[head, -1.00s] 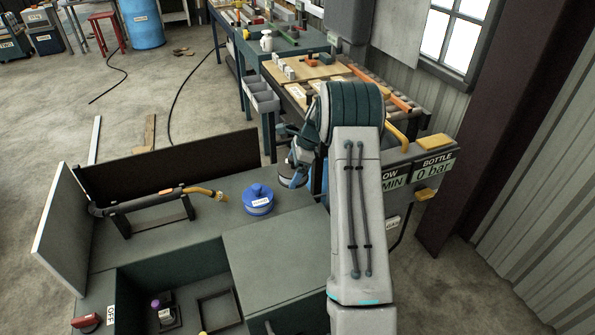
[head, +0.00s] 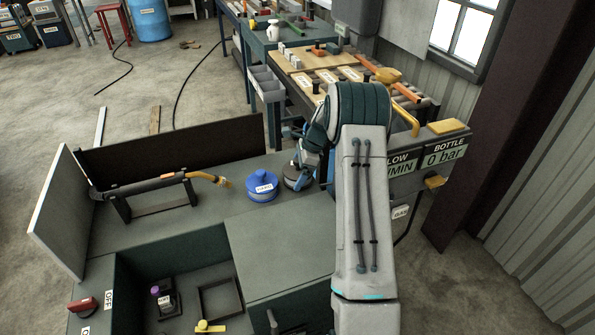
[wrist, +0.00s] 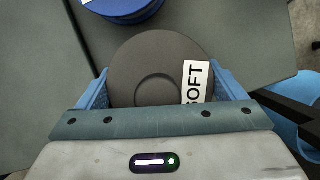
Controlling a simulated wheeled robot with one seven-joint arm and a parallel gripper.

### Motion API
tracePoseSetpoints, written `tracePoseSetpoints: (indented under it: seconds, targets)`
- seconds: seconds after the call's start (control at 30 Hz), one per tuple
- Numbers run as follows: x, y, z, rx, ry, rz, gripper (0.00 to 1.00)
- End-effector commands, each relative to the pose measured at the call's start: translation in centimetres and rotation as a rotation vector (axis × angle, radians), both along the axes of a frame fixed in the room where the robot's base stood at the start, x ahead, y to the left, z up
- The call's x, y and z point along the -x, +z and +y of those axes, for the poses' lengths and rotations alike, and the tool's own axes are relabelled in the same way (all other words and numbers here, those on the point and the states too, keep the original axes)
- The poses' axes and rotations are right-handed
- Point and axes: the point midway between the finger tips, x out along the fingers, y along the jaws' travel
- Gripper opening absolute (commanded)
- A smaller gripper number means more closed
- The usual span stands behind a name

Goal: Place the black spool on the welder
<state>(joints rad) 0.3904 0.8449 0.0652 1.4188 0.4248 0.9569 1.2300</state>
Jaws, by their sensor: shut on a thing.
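The black spool (wrist: 140,68) is a dark grey-brown disc with a round hub and a white label reading "SOFT". My gripper (wrist: 170,88) is shut on it, one blue finger at each side. In the head view the black spool (head: 292,178) shows just right of a blue spool (head: 262,186), partly hidden by my gripper (head: 308,168). It is at or just above the grey-green top of the welder (head: 215,200); I cannot tell whether it touches. The blue spool, labelled on top, stands on the welder and also shows in the wrist view (wrist: 125,12).
A torch on a stand (head: 160,190) is left on the welder top. An open bay (head: 185,290) with small parts is at the front. A bench with blocks (head: 320,72) stands behind.

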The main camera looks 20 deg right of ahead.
Motion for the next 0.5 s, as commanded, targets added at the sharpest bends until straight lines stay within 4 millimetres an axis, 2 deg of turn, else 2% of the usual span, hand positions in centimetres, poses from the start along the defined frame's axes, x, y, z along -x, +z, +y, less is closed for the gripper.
tracePoseSetpoints:
  seconds: [0.5]
  targets:
    - [-0.04, -0.55, 0.0, 0.0, 0.001, -0.001, 0.47]
